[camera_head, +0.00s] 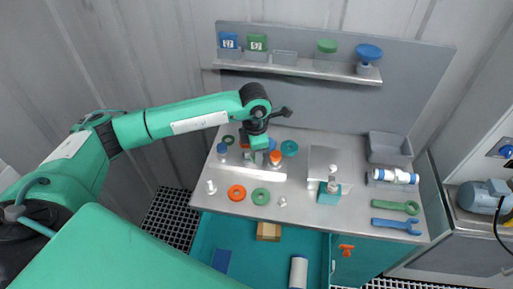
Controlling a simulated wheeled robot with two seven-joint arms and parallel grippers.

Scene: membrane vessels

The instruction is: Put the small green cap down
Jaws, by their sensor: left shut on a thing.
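My left gripper (260,156) reaches over the back left part of the workbench (330,217), pointing down. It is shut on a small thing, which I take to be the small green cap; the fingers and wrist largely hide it. It is close to a light strip with several small fittings, beside an orange-capped one (275,158). I cannot tell whether the held thing touches anything. My right gripper is not in view.
A blue-capped fitting (222,149) stands at the strip's left end. An orange ring (236,192) and a green ring (260,196) lie in front. A teal ring (289,148), grey bin (389,148), green wrench (396,207) and blue wrench (396,225) lie right. A shelf (300,68) stands behind.

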